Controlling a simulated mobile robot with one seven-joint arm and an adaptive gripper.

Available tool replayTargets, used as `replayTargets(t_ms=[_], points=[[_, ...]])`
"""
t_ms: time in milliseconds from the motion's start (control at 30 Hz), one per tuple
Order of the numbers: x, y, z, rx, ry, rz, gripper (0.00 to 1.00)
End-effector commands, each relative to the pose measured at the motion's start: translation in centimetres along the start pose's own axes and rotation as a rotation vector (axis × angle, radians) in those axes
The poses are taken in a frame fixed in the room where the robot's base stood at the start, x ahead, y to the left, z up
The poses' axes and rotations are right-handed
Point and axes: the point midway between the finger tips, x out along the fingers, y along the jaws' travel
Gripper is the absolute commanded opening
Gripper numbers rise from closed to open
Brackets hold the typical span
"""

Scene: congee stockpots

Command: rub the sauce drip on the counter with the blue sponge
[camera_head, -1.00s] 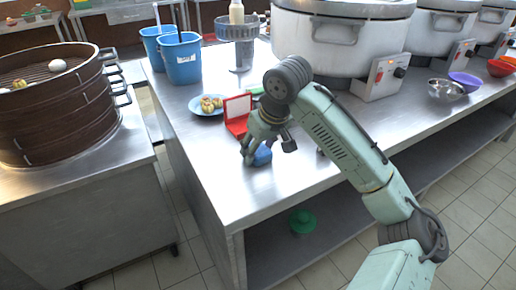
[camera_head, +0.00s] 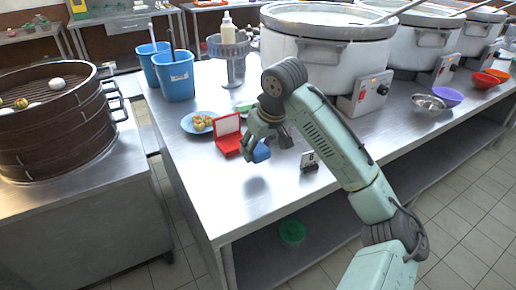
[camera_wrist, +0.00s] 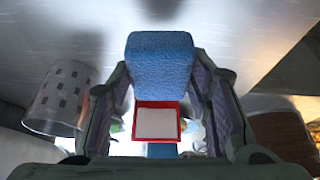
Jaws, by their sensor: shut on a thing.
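My gripper (camera_head: 267,147) is shut on the blue sponge (camera_head: 261,152), to the right of the open red box (camera_head: 227,145). In the wrist view the sponge (camera_wrist: 160,65) sits between the two fingers and sticks out past them. A soft shadow lies on the counter (camera_head: 225,205) in front of the gripper, and the sponge looks raised above the surface. I cannot make out the sauce drip for sure. A small dark brown patch (camera_wrist: 160,8) shows beyond the sponge at the top edge of the wrist view, and I cannot tell what it is.
A blue plate with food (camera_head: 200,122), a perforated grey holder (camera_head: 229,50) and blue buckets (camera_head: 175,75) stand behind at left. Large pots (camera_head: 325,55) line the back. The front left counter is clear.

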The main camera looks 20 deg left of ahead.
Motion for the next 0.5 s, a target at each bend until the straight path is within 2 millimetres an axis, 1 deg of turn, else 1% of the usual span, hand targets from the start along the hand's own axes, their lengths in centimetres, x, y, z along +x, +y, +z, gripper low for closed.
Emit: replayTargets(t_ms=[33, 200, 333, 500], points=[[-0.8, 0.0, -0.5, 0.0, 0.0, -0.001, 0.15], [-1.9, 0.3, -1.4, 0.002, 0.0, 0.0, 0.15], [-2.4, 0.4, -1.8, 0.002, 0.0, 0.001, 0.15], [-2.3, 0.4, -1.9, 0.002, 0.0, 0.001, 0.15]])
